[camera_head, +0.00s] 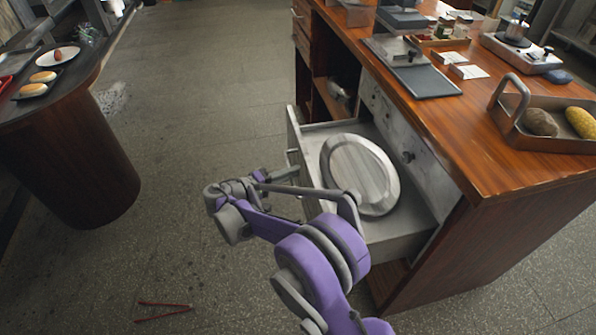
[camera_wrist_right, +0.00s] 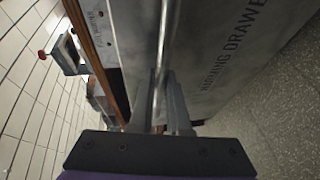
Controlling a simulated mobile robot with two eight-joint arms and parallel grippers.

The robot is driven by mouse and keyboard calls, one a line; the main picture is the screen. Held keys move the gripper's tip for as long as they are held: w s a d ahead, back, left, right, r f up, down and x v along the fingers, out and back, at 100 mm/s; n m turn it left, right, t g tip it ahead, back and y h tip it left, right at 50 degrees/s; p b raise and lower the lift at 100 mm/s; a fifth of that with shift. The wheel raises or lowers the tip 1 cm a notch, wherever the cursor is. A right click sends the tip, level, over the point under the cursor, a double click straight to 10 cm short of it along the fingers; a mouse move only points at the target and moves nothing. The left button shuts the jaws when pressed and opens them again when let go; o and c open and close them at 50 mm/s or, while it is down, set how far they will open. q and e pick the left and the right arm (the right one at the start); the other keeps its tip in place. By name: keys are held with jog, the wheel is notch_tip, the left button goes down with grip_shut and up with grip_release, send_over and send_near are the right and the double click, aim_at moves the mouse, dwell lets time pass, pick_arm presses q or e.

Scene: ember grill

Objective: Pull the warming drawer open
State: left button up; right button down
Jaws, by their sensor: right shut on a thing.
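The warming drawer (camera_head: 400,236) is pulled out from the counter in the head view. A pale oval dish or lid (camera_head: 358,172) lies inside it. In the right wrist view the drawer's front (camera_wrist_right: 225,65) bears the words "WARMING DRAWER", with a long metal handle bar (camera_wrist_right: 162,45) along it. My right gripper (camera_head: 292,174) is at the drawer's outer front; it also shows in the right wrist view (camera_wrist_right: 162,105), its fingers shut on the handle. My arm hides part of the drawer's near side. My left gripper is not in view.
The wooden counter (camera_head: 470,150) carries a metal tray (camera_head: 550,142) with potato-like food, a dark board (camera_head: 425,82) and a burner (camera_head: 522,52). A rounded dark table (camera_head: 75,150) stands at left. Red tongs-like sticks (camera_head: 163,312) lie on the floor. Floor between is clear.

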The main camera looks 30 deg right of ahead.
jog(key=shift+w+a, duration=0.15)
jog(key=shift+a, duration=0.45)
jog(key=shift+w+a, duration=0.15)
jog(key=shift+a, duration=0.4)
jog(key=c, duration=0.9)
grip_release()
jog(key=p+v, duration=0.1)
jog(key=v, duration=0.9)
jog(key=shift+s+a+p, duration=0.15)
jog(key=shift+a+p, duration=0.2)
jog(key=shift+a, duration=0.05)
jog(key=shift+a, duration=0.1)
